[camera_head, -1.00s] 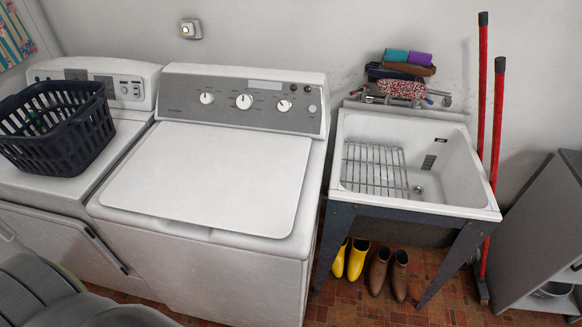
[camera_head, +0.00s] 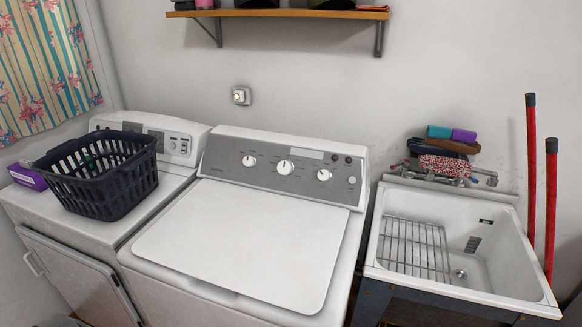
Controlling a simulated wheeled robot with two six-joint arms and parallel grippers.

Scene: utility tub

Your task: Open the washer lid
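The washer (camera_head: 330,206) is the white top-loading machine in the middle of the head view. Its control panel (camera_head: 284,167) with several knobs stands along the back. The washer lid (camera_head: 240,243) is a flat pale panel with rounded corners, lying shut in the top. Neither of my grippers shows in the head view.
A dryer (camera_head: 75,233) stands to the left, with a dark laundry basket (camera_head: 105,199) and a purple box (camera_head: 27,178) on top. A utility tub (camera_head: 505,262) with a wire rack stands to the right. A wooden shelf (camera_head: 280,13) is on the wall above. The lid's top is clear.

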